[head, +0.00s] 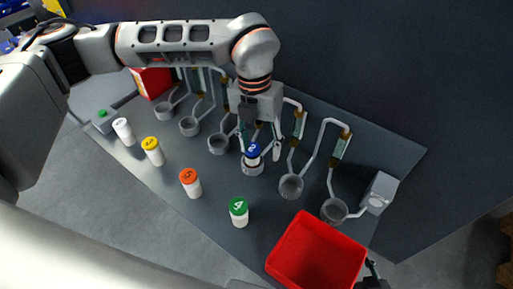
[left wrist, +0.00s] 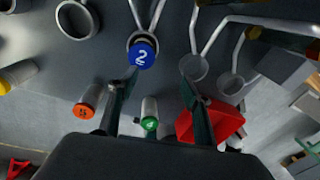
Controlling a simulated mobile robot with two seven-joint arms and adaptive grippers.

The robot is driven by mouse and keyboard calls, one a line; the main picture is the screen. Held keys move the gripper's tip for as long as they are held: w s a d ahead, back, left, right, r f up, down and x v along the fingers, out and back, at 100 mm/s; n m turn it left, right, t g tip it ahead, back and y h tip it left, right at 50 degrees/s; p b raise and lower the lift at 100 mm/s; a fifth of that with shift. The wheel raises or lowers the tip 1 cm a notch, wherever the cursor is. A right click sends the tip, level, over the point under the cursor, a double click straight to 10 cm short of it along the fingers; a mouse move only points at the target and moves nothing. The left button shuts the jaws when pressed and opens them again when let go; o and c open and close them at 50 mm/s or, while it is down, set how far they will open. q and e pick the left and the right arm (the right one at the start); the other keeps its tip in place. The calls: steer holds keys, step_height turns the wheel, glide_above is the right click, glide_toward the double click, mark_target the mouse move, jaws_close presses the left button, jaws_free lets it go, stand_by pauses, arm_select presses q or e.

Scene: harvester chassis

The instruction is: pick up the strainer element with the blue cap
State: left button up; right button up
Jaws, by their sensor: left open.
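The strainer element with the blue cap (head: 253,151) stands in one of the grey ring holders (head: 252,168) in the middle of the table. Its cap carries a number 2 and also shows in the left wrist view (left wrist: 142,55). My left gripper (head: 260,150) is open, its fingers pointing down close to the blue cap. In the left wrist view the cap lies beyond the two spread fingers (left wrist: 160,85), nearer the left one. Nothing is between the fingertips that I can see.
Elements with white (head: 122,126), yellow (head: 151,144), orange (head: 188,177) and green (head: 238,206) caps stand in a row at the front. A red bin (head: 315,253) is at the front right. Several empty ring holders on bent pipes flank the blue-capped element.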

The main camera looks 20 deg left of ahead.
mark_target(252, 148)
arm_select(q)
steer(key=w+a, duration=0.1)
steer(key=w+a+y, duration=0.1)
steer(key=shift+w+a+r+n+t, duration=0.2)
steer(key=shift+a+r+n+t, duration=0.1)
steer(key=shift+r, duration=0.1)
steer(key=shift+w+a+f, duration=0.1)
steer(key=shift+a+f, duration=0.05)
steer(key=shift+f, duration=0.2)
steer(key=shift+f+p, duration=0.35)
steer(key=shift+f, duration=3.1)
steer(key=c, duration=1.2)
